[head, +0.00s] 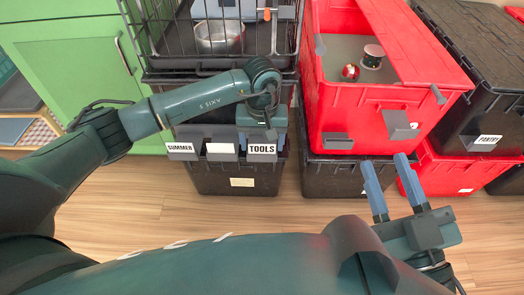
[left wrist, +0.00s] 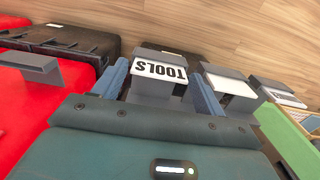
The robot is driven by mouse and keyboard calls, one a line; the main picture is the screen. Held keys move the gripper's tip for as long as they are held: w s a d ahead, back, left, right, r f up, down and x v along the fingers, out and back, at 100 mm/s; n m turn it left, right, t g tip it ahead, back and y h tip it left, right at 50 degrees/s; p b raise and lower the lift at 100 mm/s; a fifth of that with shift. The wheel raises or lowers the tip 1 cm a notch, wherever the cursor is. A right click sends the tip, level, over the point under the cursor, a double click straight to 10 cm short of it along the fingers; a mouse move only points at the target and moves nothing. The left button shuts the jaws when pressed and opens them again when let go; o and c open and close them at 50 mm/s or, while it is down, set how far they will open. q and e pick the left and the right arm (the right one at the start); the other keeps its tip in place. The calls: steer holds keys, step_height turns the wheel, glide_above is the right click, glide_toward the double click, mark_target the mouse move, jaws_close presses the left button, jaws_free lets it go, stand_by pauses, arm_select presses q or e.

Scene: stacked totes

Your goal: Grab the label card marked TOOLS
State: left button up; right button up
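The white TOOLS label card (head: 262,149) stands in a grey holder at the front of the black tote stack, rightmost of three cards. In the left wrist view the TOOLS card (left wrist: 160,70) appears upside down between my left gripper's blue fingers. My left gripper (left wrist: 164,84) is open, with one finger at each side of the card; I cannot tell whether they touch it. My right gripper (head: 386,173) is open and empty at the lower right, above the floor.
A SUMMER card (head: 181,147) and a blank card (head: 222,148) are left of TOOLS. A wire crate (head: 170,55) with a metal bowl (head: 219,36) sits above. Red totes (head: 350,115) stand right, and a black tote with a PANTRY card (head: 486,142) far right. Wooden floor in front is clear.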

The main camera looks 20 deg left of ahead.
arm_select(q)
steer(key=c, duration=0.6)
